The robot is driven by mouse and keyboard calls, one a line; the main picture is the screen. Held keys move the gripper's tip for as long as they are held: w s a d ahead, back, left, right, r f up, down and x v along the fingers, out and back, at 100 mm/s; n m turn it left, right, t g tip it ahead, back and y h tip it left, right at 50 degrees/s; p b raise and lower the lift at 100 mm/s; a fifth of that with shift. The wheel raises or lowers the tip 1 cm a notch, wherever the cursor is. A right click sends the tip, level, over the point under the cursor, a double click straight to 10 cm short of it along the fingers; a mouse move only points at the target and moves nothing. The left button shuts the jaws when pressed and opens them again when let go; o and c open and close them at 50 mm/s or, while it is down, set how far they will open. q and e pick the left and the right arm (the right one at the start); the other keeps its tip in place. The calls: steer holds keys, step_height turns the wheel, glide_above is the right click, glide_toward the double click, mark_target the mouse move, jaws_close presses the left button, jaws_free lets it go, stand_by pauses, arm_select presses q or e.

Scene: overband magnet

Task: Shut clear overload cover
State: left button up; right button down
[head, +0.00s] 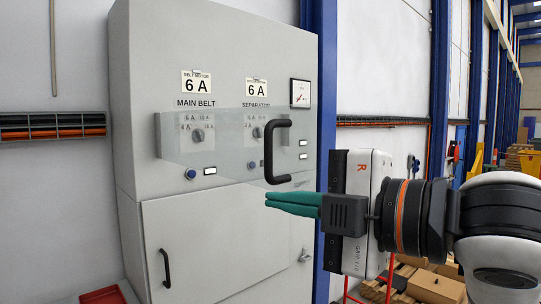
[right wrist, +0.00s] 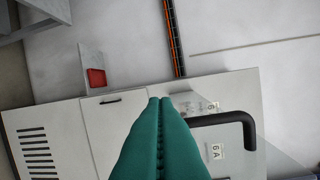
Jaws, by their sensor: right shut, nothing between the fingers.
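The clear overload cover (head: 230,147) is a see-through panel across the upper front of a grey cabinet, over the dials and buttons. It appears to stand out from the cabinet face; how far I cannot tell. A black bar handle (head: 269,152) is at its right part, and a black handle (right wrist: 232,118) also shows in the right wrist view. My right gripper (head: 267,202) is shut and empty, its green fingers pointing left just below the handle. The fingertips (right wrist: 160,101) also show in the right wrist view, left of the handle. Contact is unclear. My left gripper is not in view.
The grey cabinet (head: 225,60) has a lower door with its own black handle (head: 165,268). A red tray (head: 102,295) is at lower left. Cardboard boxes (head: 437,287) lie behind my right arm. A wall cable tray (head: 55,126) runs left of the cabinet.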

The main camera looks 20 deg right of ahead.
mark_target(270, 156)
steer(key=s+r+n, duration=0.2)
steer(key=s+r, duration=0.3)
steer(key=s, duration=0.1)
steer(key=shift+t, duration=0.4)
steer(key=w+p, duration=0.1)
steer(key=w, duration=0.2)
steer(key=w+p, duration=0.1)
steer(key=w, duration=0.2)
steer(key=w+a+p, duration=0.1)
steer(key=w, duration=0.3)
steer(key=shift+f, duration=0.15)
steer(key=shift+w+d, duration=0.1)
